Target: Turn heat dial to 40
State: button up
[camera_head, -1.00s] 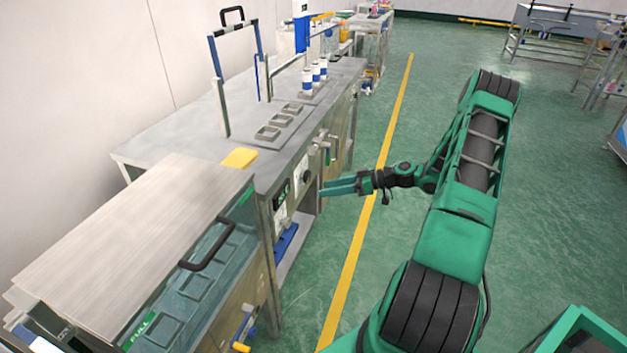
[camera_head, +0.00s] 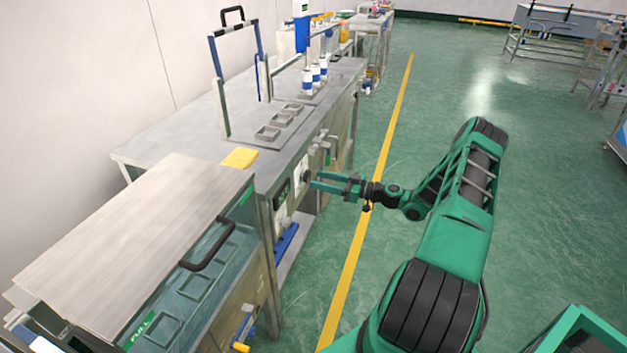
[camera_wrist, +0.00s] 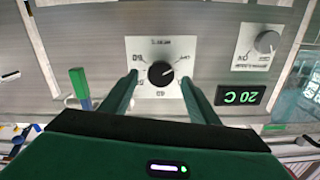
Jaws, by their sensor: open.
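The heat dial is a round black knob (camera_wrist: 161,74) on a white marked plate (camera_wrist: 142,49), in the middle of the wrist view. In the head view the knob (camera_head: 306,175) sits on the bench's front panel. A white pointer line shows on the knob; the plate's numbers are too small to read surely. A green display (camera_wrist: 241,95) beside it reads 20 C. My gripper (camera_wrist: 160,82) is open, its two green fingers on either side of the knob in the wrist view. In the head view my gripper (camera_head: 314,181) reaches the panel at the knob; I cannot tell whether it touches.
A second plate with a grey knob (camera_wrist: 266,42) is at the right of the wrist view. A green-handled lever (camera_wrist: 79,83) is at the left. A yellow pad (camera_head: 240,158) lies on the bench top (camera_head: 190,130).

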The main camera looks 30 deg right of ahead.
aim_at(309, 177)
jog(key=shift+x, duration=1.7)
jog(key=c, duration=1)
jog(key=shift+d, duration=0.25)
jog(key=shift+c, duration=0.2)
jog(key=shift+a, duration=0.1)
